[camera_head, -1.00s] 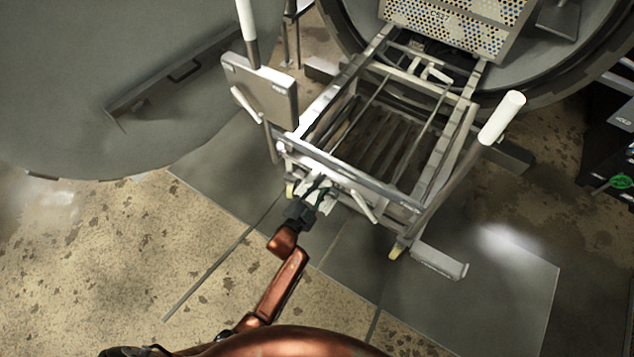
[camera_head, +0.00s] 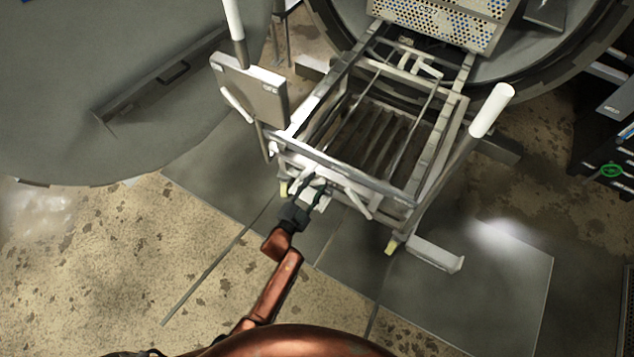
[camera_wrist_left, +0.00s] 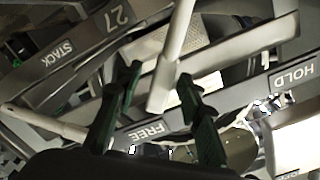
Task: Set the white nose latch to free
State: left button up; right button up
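In the left wrist view a white lever, which looks like the nose latch (camera_wrist_left: 172,65), runs down between my fingers. Its lower end is close to the FREE label (camera_wrist_left: 145,132); the HOLD label (camera_wrist_left: 293,83) is to the right. My left gripper (camera_wrist_left: 158,76) has its two dark fingers apart, one on each side of the lever, with gaps showing. In the head view my left gripper (camera_head: 312,186) is at the front bar of the cart (camera_head: 400,192). A short white bar (camera_head: 357,204) shows just right of it; I cannot tell if it is the same lever. My right gripper is out of view.
A white-topped post (camera_head: 492,110) rises at the cart's right and a grey panel (camera_head: 250,88) with a white handle stands at its left. A perforated basket (camera_head: 440,22) sits behind, at the round vessel opening. The large round door (camera_head: 120,70) fills the left. Floor in front is clear.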

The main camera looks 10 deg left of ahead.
pick_arm(q)
jog(key=v, duration=1.1)
